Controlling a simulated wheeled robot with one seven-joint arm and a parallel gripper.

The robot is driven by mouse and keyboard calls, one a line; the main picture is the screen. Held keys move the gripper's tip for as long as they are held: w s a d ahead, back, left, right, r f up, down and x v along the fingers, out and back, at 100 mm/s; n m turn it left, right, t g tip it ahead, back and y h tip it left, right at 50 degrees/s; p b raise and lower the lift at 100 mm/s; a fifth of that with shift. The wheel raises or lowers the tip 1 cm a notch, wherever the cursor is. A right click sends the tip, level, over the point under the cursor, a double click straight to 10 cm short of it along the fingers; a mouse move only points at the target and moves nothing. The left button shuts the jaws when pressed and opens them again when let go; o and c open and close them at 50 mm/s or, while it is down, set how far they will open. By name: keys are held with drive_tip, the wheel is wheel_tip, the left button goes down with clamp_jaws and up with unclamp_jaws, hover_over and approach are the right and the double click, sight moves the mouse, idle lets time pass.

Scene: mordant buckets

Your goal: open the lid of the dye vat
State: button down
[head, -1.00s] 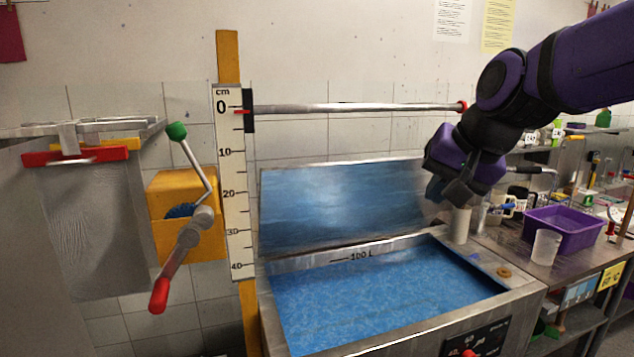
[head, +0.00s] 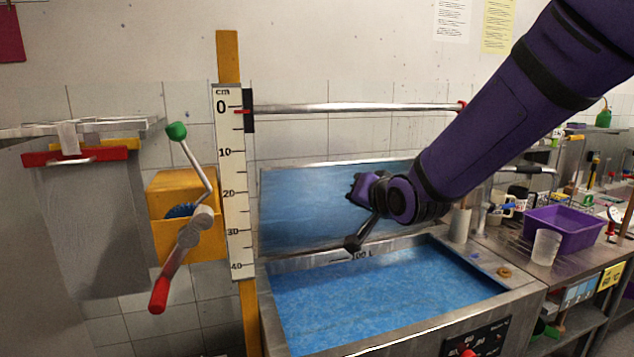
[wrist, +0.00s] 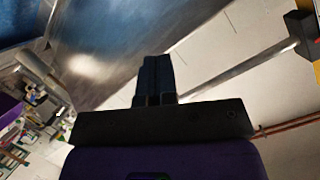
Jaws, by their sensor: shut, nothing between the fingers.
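The dye vat (head: 283,274) is a steel tub of blue liquid at the lower middle of the head view. Its lid (head: 300,205) stands raised along the back edge, and its inner face reflects blue. The lid also fills the upper left of the wrist view (wrist: 125,58). My gripper (wrist: 156,62) shows shut and empty in the wrist view, its dark fingers together. In the head view the end of my arm hangs in front of the lid, above the vat's back rim, and hides part of the lid. I cannot tell whether it touches the lid.
A steel rail (head: 350,108) crosses the wall above the lid. A centimetre scale (head: 232,180) and a crank (head: 195,215) with red and green ends stand left of the vat. A purple tub (head: 565,232) and a clear beaker (head: 546,247) stand on the right bench.

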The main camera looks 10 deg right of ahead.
drive_tip(key=w+a+f+m+t+y, duration=0.2)
drive_tip(key=w+a+f+m+t, duration=0.15)
drive_tip(key=w, duration=0.25)
drive_tip(key=m+t+h, duration=0.2)
drive_tip(key=m+t, duration=0.5)
drive_tip(key=m, duration=0.1)
approach(315, 174)
drive_tip(key=shift+m, duration=0.25)
drive_tip(key=x, duration=0.7)
drive_tip(key=shift+w+a+r, duration=0.1)
drive_tip(key=shift+w+r, duration=0.05)
drive_tip(key=shift+r, duration=0.1)
drive_tip(key=shift+w, duration=0.1)
drive_tip(key=w+a+r+g, duration=0.1)
drive_tip(key=w+r, duration=0.4)
drive_tip(key=w, duration=0.5)
drive_tip(key=shift+r+g, duration=0.35)
drive_tip(key=shift+r, duration=0.05)
drive_tip(key=shift+f, duration=0.1)
